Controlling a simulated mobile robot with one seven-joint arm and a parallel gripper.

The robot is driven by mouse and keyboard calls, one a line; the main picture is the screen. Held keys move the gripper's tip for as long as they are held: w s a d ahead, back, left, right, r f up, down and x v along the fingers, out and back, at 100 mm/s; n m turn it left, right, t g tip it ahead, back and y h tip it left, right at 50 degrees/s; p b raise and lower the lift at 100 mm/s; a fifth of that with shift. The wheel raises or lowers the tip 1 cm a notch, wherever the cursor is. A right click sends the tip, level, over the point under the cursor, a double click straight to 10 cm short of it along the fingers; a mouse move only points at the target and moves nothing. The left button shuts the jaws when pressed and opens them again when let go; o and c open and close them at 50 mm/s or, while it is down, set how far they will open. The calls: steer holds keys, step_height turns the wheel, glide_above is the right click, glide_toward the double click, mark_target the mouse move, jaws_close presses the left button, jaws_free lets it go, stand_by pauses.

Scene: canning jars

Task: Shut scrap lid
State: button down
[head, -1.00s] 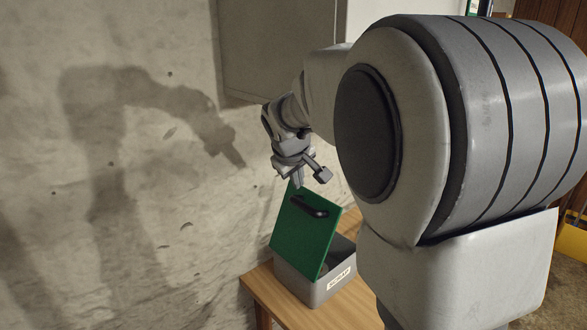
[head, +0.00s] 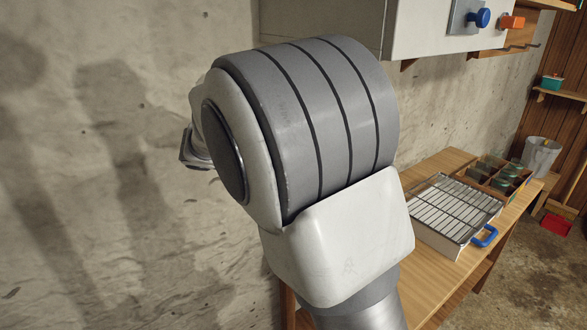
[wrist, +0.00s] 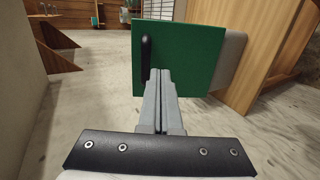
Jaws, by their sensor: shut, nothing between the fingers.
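The green scrap lid (wrist: 200,62) shows in the wrist view as a flat panel with a black bar handle (wrist: 146,52) near its left edge. Part of the grey scrap bin (wrist: 233,58) shows past the lid's right edge. My gripper (wrist: 160,72) is shut and empty, with its fingertips in front of the lid, just right of the handle. I cannot tell whether they touch the lid. In the head view my own arm fills the middle, and the lid, bin and fingers do not show.
In the head view a wooden bench (head: 447,164) on the right bears a wire-racked tray (head: 452,209) with a blue handle and a divided crate (head: 497,178). A metal bucket (head: 541,153) stands beyond. A cabinet (head: 440,32) hangs above. A concrete wall (head: 110,60) fills the left.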

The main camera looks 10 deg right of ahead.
steer(key=w+a+t+h+b, duration=0.1)
steer(key=w+a+t+h, duration=0.1)
steer(key=a+h, duration=0.15)
steer(key=f+x, duration=0.1)
steer(key=x, duration=1.2)
steer(key=shift+f, duration=0.35)
steer(key=shift+y, duration=0.35)
steer(key=w+d+f+g+y+p, duration=0.1)
steer(key=w+d+g+y+p, duration=0.15)
steer(key=d+y+p, duration=0.45)
steer(key=w+d+f+g+y+p, duration=0.1)
steer(key=w+d+f+p, duration=0.3)
steer(key=d+f, duration=0.6)
steer(key=shift+w+d+f, duration=0.25)
steer(key=shift+d+f, duration=0.05)
steer(key=shift+f, duration=0.05)
